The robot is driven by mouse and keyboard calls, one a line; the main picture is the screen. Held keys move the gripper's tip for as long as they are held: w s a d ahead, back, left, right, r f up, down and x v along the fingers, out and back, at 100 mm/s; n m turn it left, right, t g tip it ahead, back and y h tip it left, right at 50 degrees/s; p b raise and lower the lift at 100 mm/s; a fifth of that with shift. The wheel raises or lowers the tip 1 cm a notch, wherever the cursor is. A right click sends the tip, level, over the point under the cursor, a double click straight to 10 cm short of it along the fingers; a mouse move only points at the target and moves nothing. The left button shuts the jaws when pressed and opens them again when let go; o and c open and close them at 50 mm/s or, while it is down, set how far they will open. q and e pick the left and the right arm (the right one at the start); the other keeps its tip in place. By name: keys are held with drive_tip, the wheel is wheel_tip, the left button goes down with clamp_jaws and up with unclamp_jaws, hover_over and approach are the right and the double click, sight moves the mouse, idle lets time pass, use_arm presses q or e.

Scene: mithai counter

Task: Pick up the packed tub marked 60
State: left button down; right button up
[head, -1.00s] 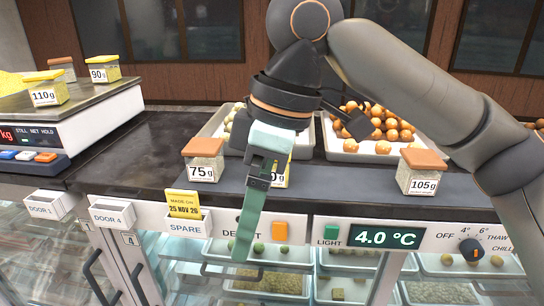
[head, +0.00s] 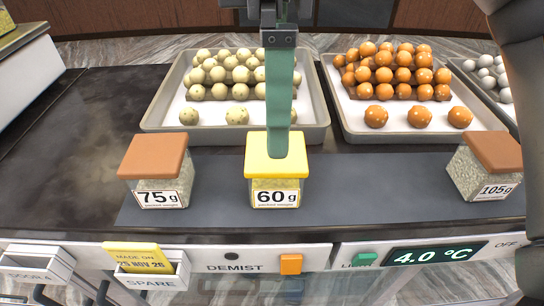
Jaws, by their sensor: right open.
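The tub marked 60 g (head: 274,192) has a yellow lid and a clear body with pale contents. It stands upright on the dark grey mat, in the middle of the head view. My right gripper (head: 278,150) reaches down from the top, its green finger overlapping the yellow lid in the picture. The gripper is open with nothing held; one finger hides the other, and I cannot tell whether it touches the lid. My left gripper is out of view.
A brown-lidded 75 g tub (head: 158,172) stands to the left and a brown-lidded 105 g tub (head: 487,166) to the right. Behind are a tray of pale sweets (head: 152,117) and a tray of orange sweets (head: 345,118). The mat (head: 385,190) is bare between tubs.

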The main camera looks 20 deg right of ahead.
sight(275, 170)
wheel_tip(275, 170, down, 10)
drive_tip(key=shift+w+f, duration=0.1)
drive_tip(key=shift+f, duration=0.05)
idle(0.4)
drive_tip(key=shift+c, duration=0.2)
drive_tip(key=c, duration=1.1)
drive_tip(key=shift+c, duration=0.2)
